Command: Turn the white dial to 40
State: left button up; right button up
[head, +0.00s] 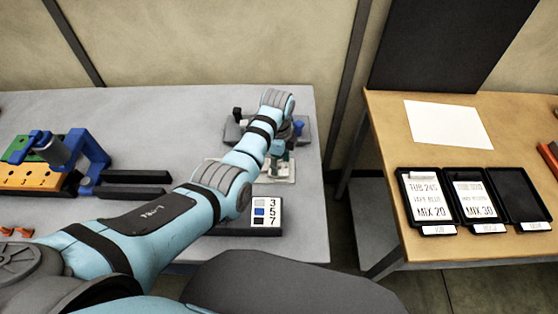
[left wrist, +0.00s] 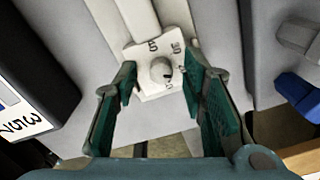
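The white dial (left wrist: 160,70) is a round knob with a small dark mark, on a white plate (left wrist: 146,50) with small dark figures around it that I cannot read for certain. My left gripper (left wrist: 161,80) has its green-padded fingers apart, one on each side of the dial, with gaps showing between them and the knob. In the head view, my left gripper (head: 279,166) points down over the white plate (head: 246,166) on the grey table; the arm hides the dial there. My right gripper is not in view.
A panel with figures 3, 5, 7 (head: 265,212) lies nearer on the grey table (head: 200,115). A grey device with a blue part (head: 298,128) stands behind the plate. A blue and orange fixture (head: 40,177) is at left. Black card trays (head: 520,197) lie on a wooden table.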

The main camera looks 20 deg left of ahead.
pick_arm(q)
jog(key=shift+c, duration=1)
jog(key=c, duration=0.3)
grip_shut()
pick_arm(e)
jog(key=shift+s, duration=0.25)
pick_arm(q)
jog(key=shift+r+n, duration=0.1)
jog(key=shift+n, duration=0.2)
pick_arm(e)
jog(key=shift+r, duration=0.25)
pick_arm(q)
jog(key=shift+n+p, duration=0.95)
jog(key=shift+n, duration=0.25)
jog(key=shift+n+p, duration=0.45)
jog(key=shift+n, duration=0.95)
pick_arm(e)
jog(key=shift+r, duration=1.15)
